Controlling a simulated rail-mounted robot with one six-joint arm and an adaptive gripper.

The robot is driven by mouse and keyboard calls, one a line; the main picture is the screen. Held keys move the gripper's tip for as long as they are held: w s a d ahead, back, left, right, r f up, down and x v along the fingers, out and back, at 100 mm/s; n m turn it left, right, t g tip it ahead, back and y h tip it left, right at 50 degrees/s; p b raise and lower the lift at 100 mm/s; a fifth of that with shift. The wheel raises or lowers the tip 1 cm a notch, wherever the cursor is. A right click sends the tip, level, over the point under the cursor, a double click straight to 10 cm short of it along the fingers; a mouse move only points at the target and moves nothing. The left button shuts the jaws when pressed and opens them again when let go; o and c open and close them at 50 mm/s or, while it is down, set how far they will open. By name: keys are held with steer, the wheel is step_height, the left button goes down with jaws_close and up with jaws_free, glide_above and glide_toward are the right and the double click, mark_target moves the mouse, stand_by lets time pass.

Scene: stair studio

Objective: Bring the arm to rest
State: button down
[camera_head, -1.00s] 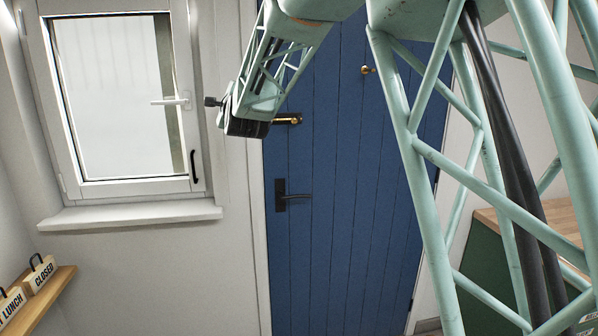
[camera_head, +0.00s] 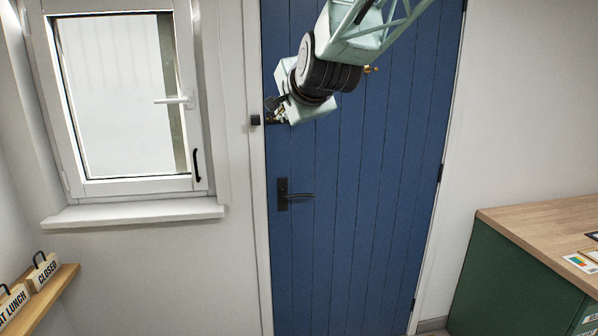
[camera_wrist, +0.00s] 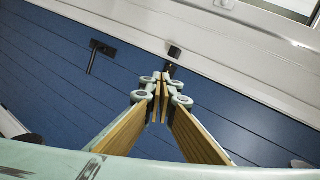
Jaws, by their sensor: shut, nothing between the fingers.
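My arm reaches down from the top of the head view, with its wrist in front of the upper part of the blue door (camera_head: 350,220). My gripper (camera_head: 277,109) is at the lower left end of the wrist, near the door's left edge, small and partly hidden by the wrist. In the wrist view, my gripper (camera_wrist: 157,90) has its wood-faced fingers together at the tips with nothing held. The door and its black lever handle (camera_wrist: 102,52) lie beyond the fingers. I cannot tell how far the fingertips are from the door.
The door is closed, with a black handle (camera_head: 293,194) below my wrist. A small black catch (camera_head: 255,120) is on the frame. A white window (camera_head: 120,100) and sill (camera_head: 135,213) are left. A sign shelf (camera_head: 50,296) and a wood-topped green cabinet (camera_head: 520,250) stand lower left and right.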

steer(key=s+d+f+n+g+h, duration=0.1)
steer(key=s+d+f+n+g, duration=0.2)
steer(key=s, duration=1.5)
steer(key=s+d+f+n+g+h+b, duration=0.1)
steer(key=s+d+f+n+g, duration=0.2)
steer(key=s+d+f, duration=0.7)
steer(key=s+d+f+n+g+h, duration=0.1)
steer(key=s+d+f+n+g, duration=0.2)
steer(key=s, duration=2.4)
steer(key=d+f+n, duration=0.3)
steer(key=d+f, duration=0.1)
steer(key=d, duration=0.4)
steer(key=shift+s+d+n+h, duration=0.2)
steer(key=shift+s+n+h, duration=0.1)
steer(key=shift+s+h, duration=0.1)
steer(key=c, duration=3.4)
jaws_free()
